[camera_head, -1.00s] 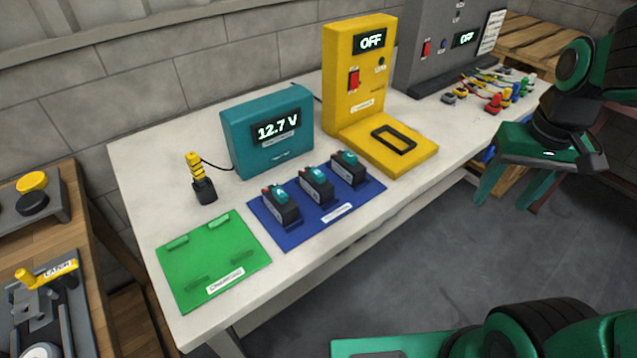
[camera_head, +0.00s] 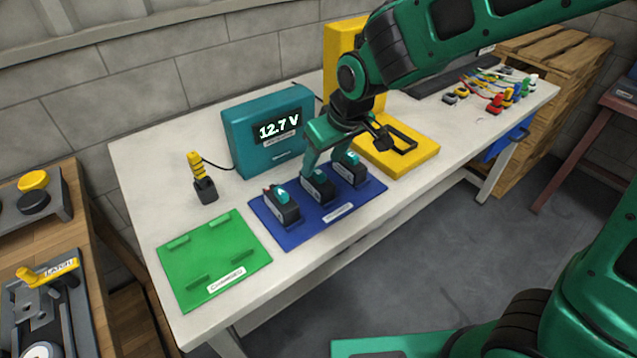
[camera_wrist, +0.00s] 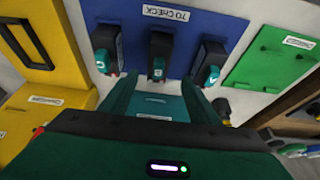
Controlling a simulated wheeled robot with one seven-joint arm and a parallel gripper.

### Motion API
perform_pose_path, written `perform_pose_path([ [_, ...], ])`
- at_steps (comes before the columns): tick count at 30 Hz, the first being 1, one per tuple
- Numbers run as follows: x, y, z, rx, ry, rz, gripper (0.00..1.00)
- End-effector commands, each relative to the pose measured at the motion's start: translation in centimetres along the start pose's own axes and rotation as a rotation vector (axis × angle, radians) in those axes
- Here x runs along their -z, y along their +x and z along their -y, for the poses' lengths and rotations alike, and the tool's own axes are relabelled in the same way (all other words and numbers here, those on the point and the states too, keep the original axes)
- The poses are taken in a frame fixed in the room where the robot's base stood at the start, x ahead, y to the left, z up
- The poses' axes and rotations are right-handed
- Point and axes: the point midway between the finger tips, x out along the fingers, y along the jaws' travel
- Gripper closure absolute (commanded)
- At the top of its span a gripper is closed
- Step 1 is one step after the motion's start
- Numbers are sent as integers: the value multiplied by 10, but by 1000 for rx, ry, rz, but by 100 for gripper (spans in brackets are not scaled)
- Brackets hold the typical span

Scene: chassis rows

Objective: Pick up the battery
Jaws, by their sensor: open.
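Three dark batteries with teal tops stand in a row on a blue mat (camera_head: 345,211): a left one (camera_head: 284,207), a middle one (camera_head: 318,190) and a right one (camera_head: 349,171). The mat is marked "TO CHECK" in the wrist view (camera_wrist: 225,27). My gripper (camera_head: 318,164) is open and empty, pointing down at the middle battery and partly hiding it. In the wrist view, the middle battery (camera_wrist: 158,66) lies ahead, in line with the gap between my fingers (camera_wrist: 160,88). I cannot tell whether the fingers touch it.
A green mat (camera_head: 213,258) lies empty to the left. A teal tester (camera_head: 236,135) reading 12.7 V stands behind, with a black and yellow probe (camera_head: 204,188) beside it. A yellow charger (camera_head: 408,163) is to the right, partly hidden by my arm. The white table (camera_head: 150,190) has free room.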

Motion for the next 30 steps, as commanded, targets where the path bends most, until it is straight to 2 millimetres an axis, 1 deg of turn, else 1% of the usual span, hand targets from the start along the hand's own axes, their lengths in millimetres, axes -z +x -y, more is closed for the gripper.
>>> perform_pose_path([
  [1,-1,8,0,0,0,4,45],
  [3,-1,16,-1,-1,1,4,45],
  [6,-1,25,-1,-1,2,2,45],
  [11,-1,31,-2,-2,2,1,45],
  [22,-1,73,-6,-2,2,3,45],
  [25,-1,78,-6,-2,3,1,45],
  [30,-1,80,-6,-1,3,0,45],
])
